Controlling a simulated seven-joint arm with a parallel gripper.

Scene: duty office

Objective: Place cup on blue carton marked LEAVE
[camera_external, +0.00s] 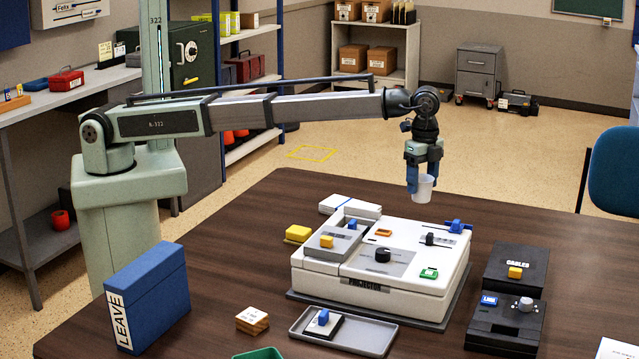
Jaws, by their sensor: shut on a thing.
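A white cup (424,190) is held in my gripper (413,188), whose blue fingers are shut on it. The cup looks upright and is in the air above the far right part of the white projector unit. The blue carton marked LEAVE (160,292) stands upright on the table at the front left, with its white label strip facing front left. Its top is bare. My gripper is far to the right of the carton and higher than it.
The white projector unit (350,283) with knobs and small blocks fills the table's middle. A grey tray (375,340), a stack of wooden coasters (252,320) and a green container (260,353) lie near the front. Black boxes (516,266) stand at the right.

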